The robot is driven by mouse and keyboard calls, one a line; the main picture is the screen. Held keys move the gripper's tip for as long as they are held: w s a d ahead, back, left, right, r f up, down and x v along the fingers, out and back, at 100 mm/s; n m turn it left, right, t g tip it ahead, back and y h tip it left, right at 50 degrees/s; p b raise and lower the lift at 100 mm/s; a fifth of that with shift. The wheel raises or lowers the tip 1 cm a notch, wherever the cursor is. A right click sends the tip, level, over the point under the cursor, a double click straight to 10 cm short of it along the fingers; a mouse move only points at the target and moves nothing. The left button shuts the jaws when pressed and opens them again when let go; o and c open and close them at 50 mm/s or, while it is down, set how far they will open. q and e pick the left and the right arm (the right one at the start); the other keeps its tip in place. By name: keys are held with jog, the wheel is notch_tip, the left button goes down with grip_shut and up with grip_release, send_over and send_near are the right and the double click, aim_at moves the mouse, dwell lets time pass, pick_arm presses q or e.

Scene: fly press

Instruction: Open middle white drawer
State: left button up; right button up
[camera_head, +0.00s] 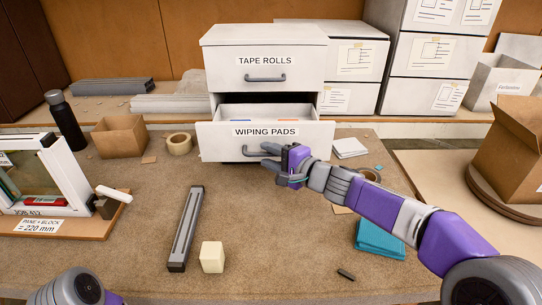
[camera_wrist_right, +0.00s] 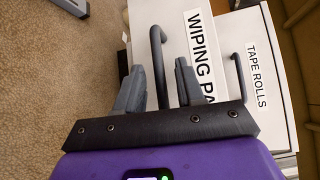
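The white drawer labelled WIPING PADS (camera_head: 215,143) stands pulled out below the closed TAPE ROLLS drawer (camera_head: 225,68), with its inside partly visible. Its dark bar handle (camera_head: 252,153) is on its front, and the handle also shows in the right wrist view (camera_wrist_right: 158,60). My right gripper (camera_head: 268,157) is at the right part of this handle. In the right wrist view my right gripper's fingers (camera_wrist_right: 158,85) are apart, with the handle bar between them and gaps on both sides. My left gripper is out of view.
A tape roll (camera_head: 179,144) and cardboard box (camera_head: 121,136) lie left of the drawer. A long grey metal bar (camera_head: 187,228) and pale block (camera_head: 212,257) lie on the bench in front. A teal cloth-like item (camera_head: 380,239) lies under my right arm.

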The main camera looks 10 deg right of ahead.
jog(key=v, duration=0.7)
jog(key=shift+s+p, duration=0.25)
jog(key=shift+p, duration=0.1)
jog(key=shift+d, duration=0.1)
